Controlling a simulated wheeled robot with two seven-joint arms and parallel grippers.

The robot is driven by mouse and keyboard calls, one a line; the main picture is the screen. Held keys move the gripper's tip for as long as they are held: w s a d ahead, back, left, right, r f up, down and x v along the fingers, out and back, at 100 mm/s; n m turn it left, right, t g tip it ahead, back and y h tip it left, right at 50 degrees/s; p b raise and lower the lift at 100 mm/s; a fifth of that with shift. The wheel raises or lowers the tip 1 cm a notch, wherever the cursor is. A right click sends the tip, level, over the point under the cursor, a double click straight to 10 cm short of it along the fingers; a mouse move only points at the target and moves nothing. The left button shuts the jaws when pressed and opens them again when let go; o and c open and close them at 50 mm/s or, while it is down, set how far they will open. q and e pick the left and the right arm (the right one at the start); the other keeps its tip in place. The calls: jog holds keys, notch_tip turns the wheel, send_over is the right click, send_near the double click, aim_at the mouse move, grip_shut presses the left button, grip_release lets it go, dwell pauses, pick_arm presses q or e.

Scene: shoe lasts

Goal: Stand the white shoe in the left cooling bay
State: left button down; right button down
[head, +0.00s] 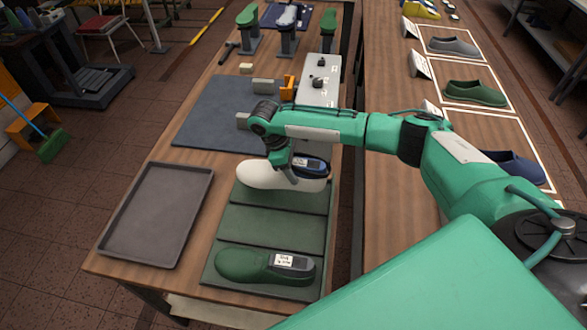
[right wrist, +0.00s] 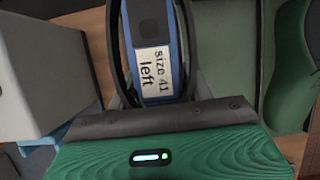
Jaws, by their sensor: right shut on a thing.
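The white shoe (head: 258,175) sits on a blue last (head: 313,164) with a label on top. The label reads "size 41 left" in the right wrist view (right wrist: 152,72). My right gripper (head: 293,172) is shut on the last, its dark fingers on either side of it. The shoe lies level over the far bay of the green cooling rack (head: 276,224), toe to the left. I cannot tell whether its sole touches the bay. The middle bay is empty. A green shoe (head: 240,264) with a labelled last lies in the near bay. My left gripper is not in view.
A grey tray (head: 155,215) lies left of the rack. A dark mat (head: 215,118), small blocks and an orange piece (head: 288,88) lie beyond it. Lasts on stands (head: 288,28) are at the back. Other shoes (head: 474,92) stand on the right table, beyond a gap.

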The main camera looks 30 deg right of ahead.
jog(key=shift+f, duration=0.9)
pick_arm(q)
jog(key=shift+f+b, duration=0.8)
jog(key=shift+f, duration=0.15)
pick_arm(e)
jog(key=shift+f, duration=2.35)
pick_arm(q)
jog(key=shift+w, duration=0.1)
pick_arm(e)
jog(key=shift+f, duration=0.1)
jog(key=c, duration=0.6)
grip_release()
jog(key=shift+c, duration=0.2)
jog(key=shift+o, duration=0.7)
jog(key=shift+s+f, duration=0.1)
jog(key=shift+s, duration=0.05)
